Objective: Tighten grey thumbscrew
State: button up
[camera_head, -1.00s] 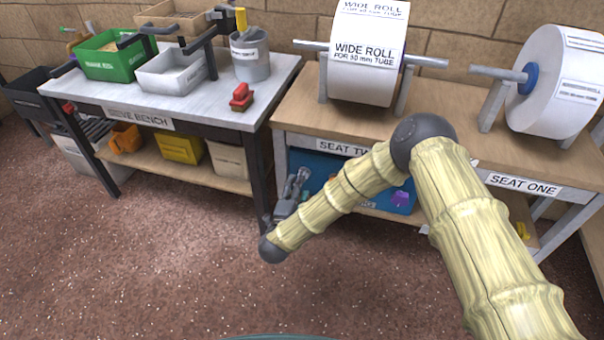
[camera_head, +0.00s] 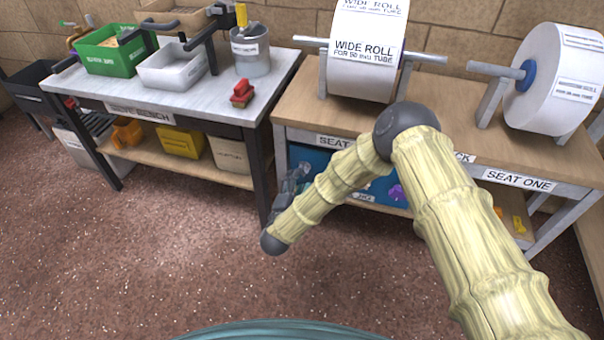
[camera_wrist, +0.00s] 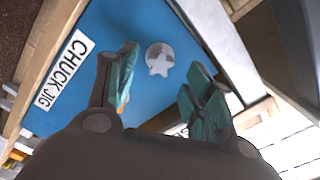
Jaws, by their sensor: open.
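The grey thumbscrew (camera_wrist: 159,59) shows in the wrist view as a pale grey, star-shaped knob on the blue chuck jig board (camera_wrist: 110,25). My gripper (camera_wrist: 160,72) is open, with one teal finger to the left of the knob and one to its lower right. The knob appears beyond the fingertips, between them; I cannot tell the exact gap, and no finger visibly touches it. In the head view my gripper (camera_head: 289,186) is small and dark, in front of the left part of the blue board (camera_head: 312,160) under the seat bench. The thumbscrew cannot be made out there.
A purple part (camera_head: 397,193) sits on the board's right side, partly behind my arm. The bench top (camera_head: 300,105) overhangs the board. The sieve bench's leg (camera_head: 259,180) stands just left of my gripper. The floor (camera_head: 180,270) in front is clear.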

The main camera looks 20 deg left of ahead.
aim_at(302, 173)
jog(key=shift+w+b, duration=0.35)
jog(key=shift+w, duration=1.5)
jog(key=c, duration=1)
grip_shut()
jog(key=shift+f+m, duration=0.1)
jog(key=shift+m, duration=1.7)
